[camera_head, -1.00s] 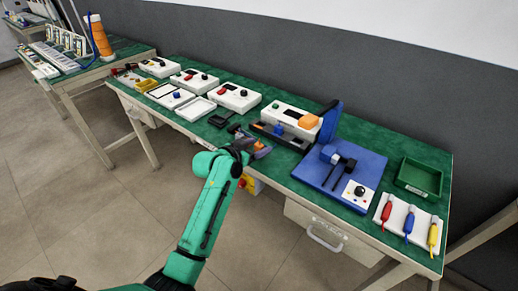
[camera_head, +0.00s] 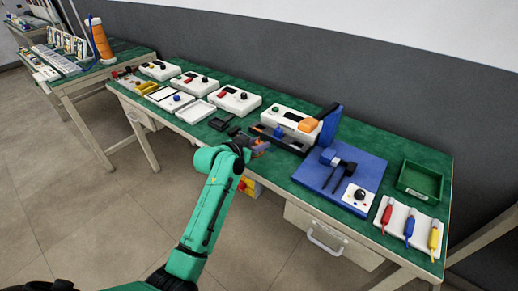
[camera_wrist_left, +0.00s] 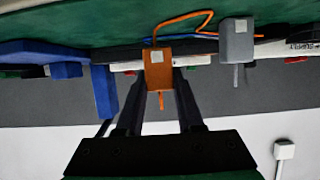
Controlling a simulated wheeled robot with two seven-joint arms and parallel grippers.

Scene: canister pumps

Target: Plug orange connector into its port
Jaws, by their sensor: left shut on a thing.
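My left gripper (camera_head: 258,148) is over the front edge of the green table, in front of the black tray. In the left wrist view its two dark fingers (camera_wrist_left: 165,95) are shut on the orange connector (camera_wrist_left: 157,68), one on each side. A thin orange pin sticks out of the connector's near end. An orange cable loops from its far end. A grey connector (camera_wrist_left: 237,40) with a thin pin is to its right, apart from the gripper. I cannot make out the orange connector's port. My right gripper is not in view.
A white unit with an orange block (camera_head: 308,124) stands behind the black tray. A blue board (camera_head: 340,178) lies to the right, with a green bin (camera_head: 420,180) beyond it. Several white boxes stand at left. A white rack (camera_head: 409,222) holds coloured tools.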

